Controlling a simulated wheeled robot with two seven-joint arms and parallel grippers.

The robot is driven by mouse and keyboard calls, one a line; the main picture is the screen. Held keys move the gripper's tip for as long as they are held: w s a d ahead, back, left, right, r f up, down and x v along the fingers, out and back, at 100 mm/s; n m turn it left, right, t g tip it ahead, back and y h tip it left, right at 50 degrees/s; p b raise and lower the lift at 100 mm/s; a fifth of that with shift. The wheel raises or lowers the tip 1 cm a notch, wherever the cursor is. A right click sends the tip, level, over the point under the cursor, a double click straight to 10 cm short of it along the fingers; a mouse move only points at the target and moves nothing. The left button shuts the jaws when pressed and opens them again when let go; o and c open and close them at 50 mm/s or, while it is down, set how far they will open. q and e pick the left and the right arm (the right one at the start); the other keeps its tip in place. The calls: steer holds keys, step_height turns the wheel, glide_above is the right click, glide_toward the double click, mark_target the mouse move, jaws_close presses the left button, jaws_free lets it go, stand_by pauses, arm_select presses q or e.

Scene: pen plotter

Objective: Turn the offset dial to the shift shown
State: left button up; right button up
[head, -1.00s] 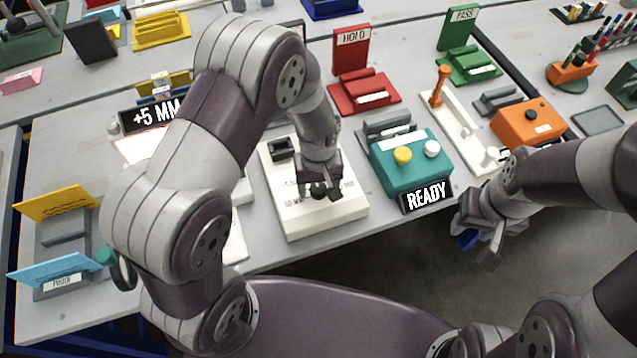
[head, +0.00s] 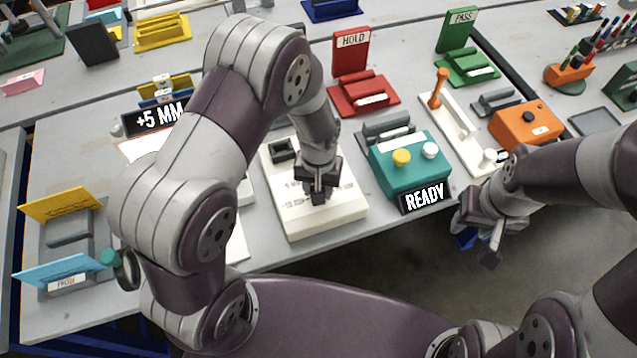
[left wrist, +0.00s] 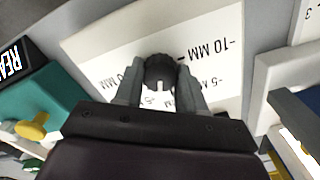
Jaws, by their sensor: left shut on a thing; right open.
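The offset dial (left wrist: 158,70) is a dark round knob with a white pointer mark on a white panel (left wrist: 105,40). The panel also shows in the head view (head: 345,208), where my left gripper (head: 320,192) hides the knob. In the left wrist view my left gripper (left wrist: 158,82) is shut on the knob, one finger on each side. The pointer mark faces the bottom of that picture, toward my gripper body. Printing around the knob includes -10 MM and -5 MM; some is covered. A black sign (head: 158,117) reads +5 MM. My right gripper (head: 487,243) is open and empty off the table's front edge.
A teal box (head: 405,172) with yellow and white buttons and a READY sign (head: 425,196) stands right of the panel. Red HOLD (head: 365,95) and green PASS (head: 468,65) stands are behind. An orange-handled lever (head: 438,88) and orange box (head: 526,122) stand right.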

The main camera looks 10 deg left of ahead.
arm_select(q)
steer(key=shift+w+r+m+p, duration=0.1)
steer(key=shift+m+p, duration=0.55)
steer(key=shift+m, duration=1.65)
steer(key=o, duration=1.1)
steer(key=shift+c, duration=0.2)
step_height(320, 180, up, 13)
steer(key=shift+f, duration=0.2)
